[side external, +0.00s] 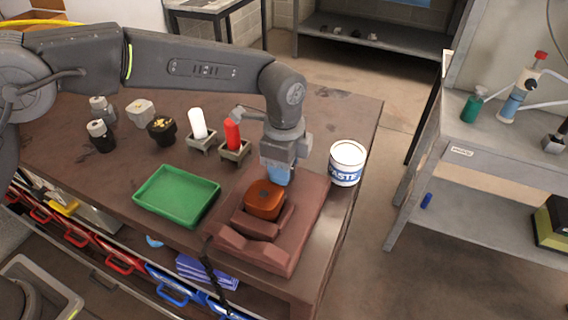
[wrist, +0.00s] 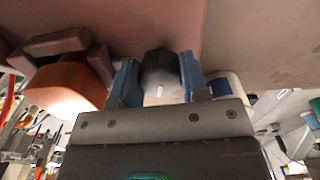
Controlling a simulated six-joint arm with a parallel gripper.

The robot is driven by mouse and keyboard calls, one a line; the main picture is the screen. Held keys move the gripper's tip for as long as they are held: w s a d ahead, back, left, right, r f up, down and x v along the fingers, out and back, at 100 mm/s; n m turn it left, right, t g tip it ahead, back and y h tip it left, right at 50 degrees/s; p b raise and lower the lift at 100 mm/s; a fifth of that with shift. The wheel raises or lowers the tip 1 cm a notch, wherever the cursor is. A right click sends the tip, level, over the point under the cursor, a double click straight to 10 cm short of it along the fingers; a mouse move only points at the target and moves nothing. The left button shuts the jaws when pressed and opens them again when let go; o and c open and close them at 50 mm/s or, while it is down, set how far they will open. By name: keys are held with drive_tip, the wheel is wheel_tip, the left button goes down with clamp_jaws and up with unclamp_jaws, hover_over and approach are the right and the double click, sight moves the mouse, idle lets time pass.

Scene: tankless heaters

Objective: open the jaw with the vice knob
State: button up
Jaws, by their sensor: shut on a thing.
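The vice is a reddish-brown block with a flat base (side external: 308,212) at the front right corner of the bench. Its jaw pieces (side external: 254,224) show in front of a rounded orange-brown part (side external: 265,199). That orange part also shows at the left in the wrist view (wrist: 65,88), close to the brown jaw blocks (wrist: 58,42). The dark grey vice knob (wrist: 160,68) sits between my two blue fingers. My gripper (side external: 278,176) is shut on the knob, behind the orange part. In the side view the gripper hides the knob.
A white paste tub (side external: 347,163) stands close to the right of my gripper. A green tray (side external: 177,195) lies left of the vice. Red (side external: 232,134) and white (side external: 198,124) cylinders stand in holders behind. Several small parts are at the back left.

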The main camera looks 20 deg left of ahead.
drive_tip(key=shift+c, duration=0.8)
drive_tip(key=shift+n, duration=0.3)
drive_tip(key=n, duration=0.8)
drive_tip(key=shift+r+n, duration=0.1)
drive_tip(key=shift+n, duration=0.3)
drive_tip(key=n, duration=0.4)
drive_tip(key=shift+s+d+n, duration=0.1)
drive_tip(key=shift+n, duration=2.3)
